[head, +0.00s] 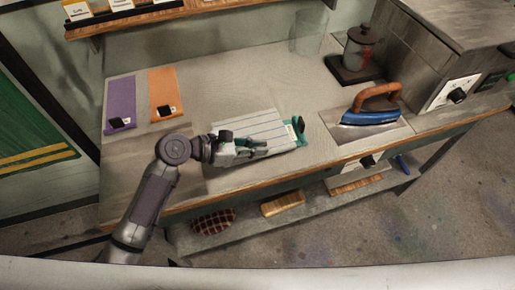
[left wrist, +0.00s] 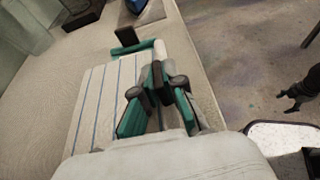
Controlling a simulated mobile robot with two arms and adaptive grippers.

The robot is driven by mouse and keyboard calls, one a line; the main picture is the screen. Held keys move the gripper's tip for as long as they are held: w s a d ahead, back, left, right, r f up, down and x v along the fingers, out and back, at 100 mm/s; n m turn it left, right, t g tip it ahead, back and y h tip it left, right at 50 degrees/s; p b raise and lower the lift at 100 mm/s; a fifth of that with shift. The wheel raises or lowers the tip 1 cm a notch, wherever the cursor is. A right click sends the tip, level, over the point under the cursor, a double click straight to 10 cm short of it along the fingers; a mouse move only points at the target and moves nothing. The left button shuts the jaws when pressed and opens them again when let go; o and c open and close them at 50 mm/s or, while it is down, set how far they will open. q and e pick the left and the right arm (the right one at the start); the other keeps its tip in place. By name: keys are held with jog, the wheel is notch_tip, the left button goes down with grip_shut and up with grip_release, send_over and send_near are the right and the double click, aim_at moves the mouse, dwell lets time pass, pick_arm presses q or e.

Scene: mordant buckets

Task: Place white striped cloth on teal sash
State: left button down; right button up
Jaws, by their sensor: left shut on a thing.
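The white striped cloth (head: 262,126) lies flat on the table in the head view; it fills the left wrist view's middle left (left wrist: 98,95). The teal sash (head: 298,129) shows only as a strip past the cloth's far right end, with a dark block on it; the rest is hidden. The strip also shows in the left wrist view (left wrist: 130,49). My left gripper (head: 262,148) is shut on the cloth's near edge; its fingers (left wrist: 160,82) show in the left wrist view. A dark shape at that view's right edge looks like my right gripper (left wrist: 290,94), small and unclear.
A purple sash (head: 121,99) and an orange sash (head: 162,88) lie at the table's left. A blue iron (head: 372,114) stands right of the cloth, a dark pot (head: 360,48) behind it. A shelf below holds a brush (head: 282,203). The table between orange sash and cloth is clear.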

pick_arm(q)
jog(key=shift+f, duration=0.55)
jog(key=c, duration=1.2)
grip_release()
jog(key=shift+f, duration=0.1)
jog(key=shift+c, duration=0.2)
jog(key=b+v, duration=0.1)
jog(key=v, duration=1.1)
